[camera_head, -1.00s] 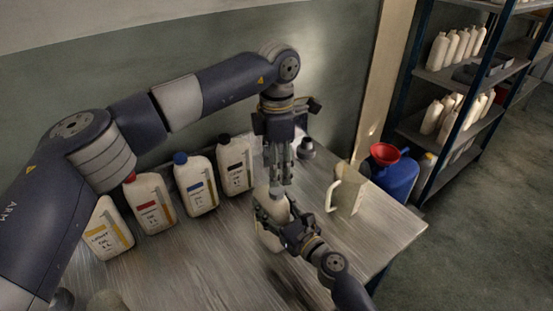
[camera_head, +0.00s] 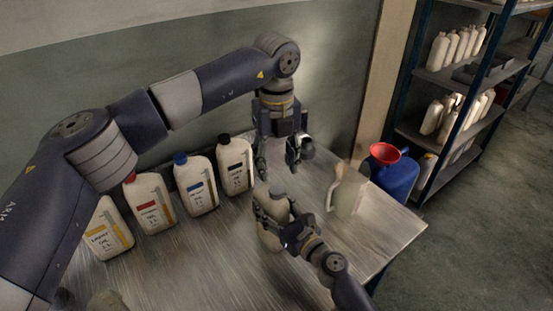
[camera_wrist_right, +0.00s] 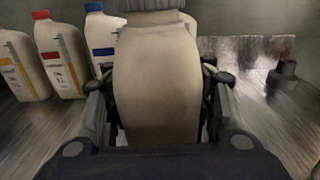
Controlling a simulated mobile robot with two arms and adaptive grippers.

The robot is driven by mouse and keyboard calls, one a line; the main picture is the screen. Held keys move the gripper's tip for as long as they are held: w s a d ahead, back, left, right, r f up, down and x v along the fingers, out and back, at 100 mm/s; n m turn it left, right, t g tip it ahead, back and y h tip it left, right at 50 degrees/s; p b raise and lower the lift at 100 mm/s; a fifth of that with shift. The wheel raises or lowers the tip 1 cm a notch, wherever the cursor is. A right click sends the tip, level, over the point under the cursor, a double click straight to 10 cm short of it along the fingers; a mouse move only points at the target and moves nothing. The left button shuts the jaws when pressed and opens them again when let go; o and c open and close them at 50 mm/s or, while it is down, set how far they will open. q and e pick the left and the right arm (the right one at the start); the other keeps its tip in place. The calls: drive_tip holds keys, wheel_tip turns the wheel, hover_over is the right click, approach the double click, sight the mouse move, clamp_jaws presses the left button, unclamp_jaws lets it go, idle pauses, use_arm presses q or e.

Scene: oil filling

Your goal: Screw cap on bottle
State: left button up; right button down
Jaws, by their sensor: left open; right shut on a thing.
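A cream bottle (camera_head: 268,241) stands on the table, upright as far as I can see. My right gripper (camera_head: 278,214) is shut around its body. In the right wrist view the bottle (camera_wrist_right: 157,85) fills the middle, between the two fingers. A pale, greyish round top (camera_head: 277,193) shows at the bottle's upper end; I cannot tell whether this is the cap fully seated or how tight it is. My left gripper (camera_head: 277,168) is just above the bottle with its fingers spread and nothing between them.
Bottles with yellow, red (camera_head: 150,203), blue (camera_head: 196,184) and black (camera_head: 234,165) caps stand along the wall. A pale jug (camera_head: 347,192) stands right of the held bottle. A red funnel (camera_head: 389,153) sits on a blue canister (camera_head: 398,180) beyond the table edge.

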sight(276, 189)
use_arm(q)
drive_tip(key=n, duration=0.7)
drive_tip(key=shift+r, duration=0.2)
drive_tip(key=shift+f, duration=4)
clamp_jaws()
